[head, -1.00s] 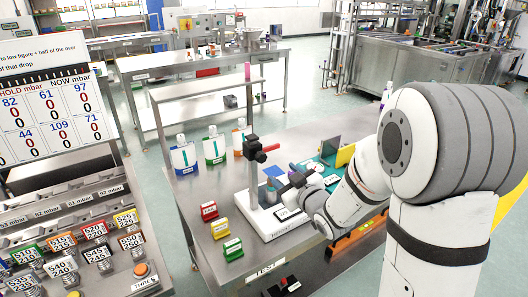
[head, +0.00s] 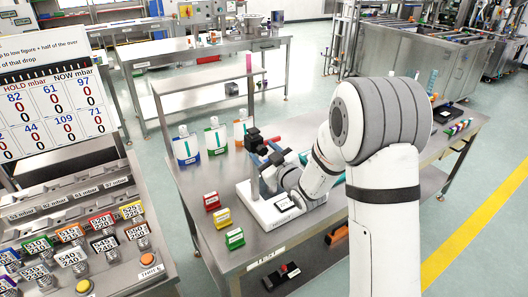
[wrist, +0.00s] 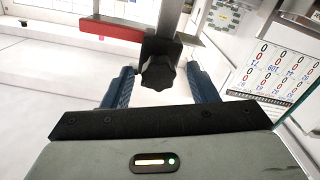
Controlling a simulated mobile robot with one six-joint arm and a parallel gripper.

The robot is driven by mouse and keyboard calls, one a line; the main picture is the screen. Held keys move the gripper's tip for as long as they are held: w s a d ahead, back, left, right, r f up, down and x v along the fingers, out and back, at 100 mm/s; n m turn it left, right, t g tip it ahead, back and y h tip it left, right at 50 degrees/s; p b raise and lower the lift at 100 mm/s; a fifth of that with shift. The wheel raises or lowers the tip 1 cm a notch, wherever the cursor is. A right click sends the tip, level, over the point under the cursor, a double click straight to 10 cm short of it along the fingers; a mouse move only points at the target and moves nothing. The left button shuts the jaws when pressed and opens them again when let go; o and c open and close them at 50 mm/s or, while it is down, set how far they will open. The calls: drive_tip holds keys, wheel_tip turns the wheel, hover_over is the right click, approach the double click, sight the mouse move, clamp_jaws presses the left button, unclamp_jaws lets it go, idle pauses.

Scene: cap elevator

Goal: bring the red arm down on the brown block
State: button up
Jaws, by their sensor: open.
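A stand with a white base (head: 262,212) and grey column sits on the steel bench. A black head (head: 253,140) tops the column, with a small red part, the red arm (head: 275,140), beside it. In the wrist view the red arm is a red bar (wrist: 110,29) behind a black knob (wrist: 157,68). My gripper (wrist: 160,85) is open, its blue fingers on either side of the knob; I cannot tell whether they touch it. In the head view my gripper (head: 270,170) is beside the column, partly hidden. I cannot make out the brown block; my gripper and wrist cover the space above the base.
Red (head: 211,201), yellow (head: 222,218) and green (head: 234,238) labelled blocks stand left of the base. Several bottles, one green-labelled (head: 215,139), stand behind. A panel of tagged knobs (head: 75,240) is at the left.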

drive_tip(key=shift+c, duration=0.4)
drive_tip(key=c, duration=0.8)
wheel_tip(320, 180, down, 13)
drive_tip(key=b, duration=1.5)
drive_tip(key=shift+r, duration=0.25)
drive_tip(key=o, duration=0.9)
drive_tip(key=b+v, duration=0.1)
drive_tip(key=v, duration=0.6)
drive_tip(key=shift+s+d, duration=0.25)
drive_tip(key=shift+s, duration=0.1)
drive_tip(key=shift+d+r, duration=0.1)
